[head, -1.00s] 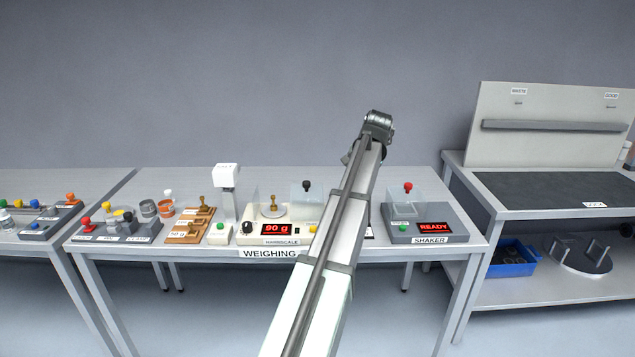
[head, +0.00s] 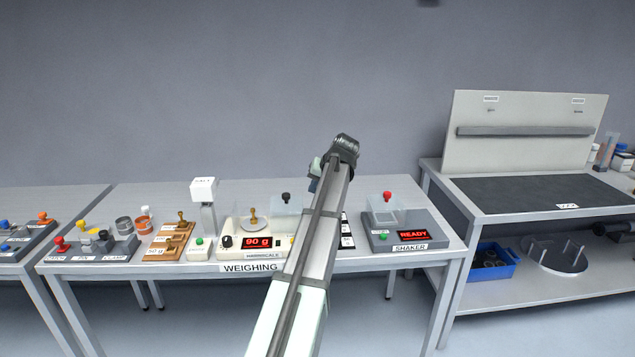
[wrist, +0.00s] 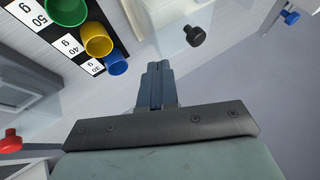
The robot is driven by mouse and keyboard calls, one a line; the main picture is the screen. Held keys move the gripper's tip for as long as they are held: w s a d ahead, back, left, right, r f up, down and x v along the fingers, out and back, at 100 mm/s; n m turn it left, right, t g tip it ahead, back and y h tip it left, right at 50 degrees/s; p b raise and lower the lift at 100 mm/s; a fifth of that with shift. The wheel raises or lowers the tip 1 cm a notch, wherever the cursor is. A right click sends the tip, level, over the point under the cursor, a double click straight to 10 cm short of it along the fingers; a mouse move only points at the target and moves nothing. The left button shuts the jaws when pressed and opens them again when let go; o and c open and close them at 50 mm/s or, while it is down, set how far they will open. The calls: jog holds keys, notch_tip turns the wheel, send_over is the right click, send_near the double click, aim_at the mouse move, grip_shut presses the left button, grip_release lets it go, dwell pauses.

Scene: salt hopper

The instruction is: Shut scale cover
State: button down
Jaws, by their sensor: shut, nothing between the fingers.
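The scale (head: 257,242) stands on the weighing table, its display reading 90 g. A brass weight (head: 253,214) sits on its pan. The clear scale cover with its black knob (head: 286,197) is to the right of the pan, so the pan looks uncovered. In the wrist view the black knob (wrist: 195,35) is beyond and right of my fingertips, on a clear panel. My gripper (wrist: 155,68) is shut and empty, apart from the knob. In the head view my gripper (head: 315,168) shows at the arm's end, right of and above the knob, partly hidden by the arm.
A shaker (head: 400,235) with a red knob stands to the right, and a salt hopper (head: 204,190) to the left. Green, yellow (wrist: 97,40) and blue cups stand on a marked card near my gripper. My arm hides part of the table between scale and shaker.

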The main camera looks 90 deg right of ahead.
jog(key=w+d+f, duration=0.1)
jog(key=w+f, duration=0.1)
jog(key=w+d+f, duration=0.1)
jog(key=w, duration=0.1)
jog(key=shift+d+f, duration=0.35)
jog(key=shift+f, duration=0.05)
jog(key=shift+w+d, duration=0.2)
jog(key=shift+w, duration=0.65)
send_over(273, 208)
jog(key=w+d, duration=0.1)
jog(key=w, duration=0.4)
jog(key=shift+s, duration=0.25)
jog(key=s, duration=0.2)
jog(key=s+a, duration=0.1)
jog(key=s, duration=0.1)
jog(key=shift+s+r, duration=0.2)
jog(key=shift+s, duration=0.15)
jog(key=v, duration=0.9)
jog(key=shift+r, duration=0.2)
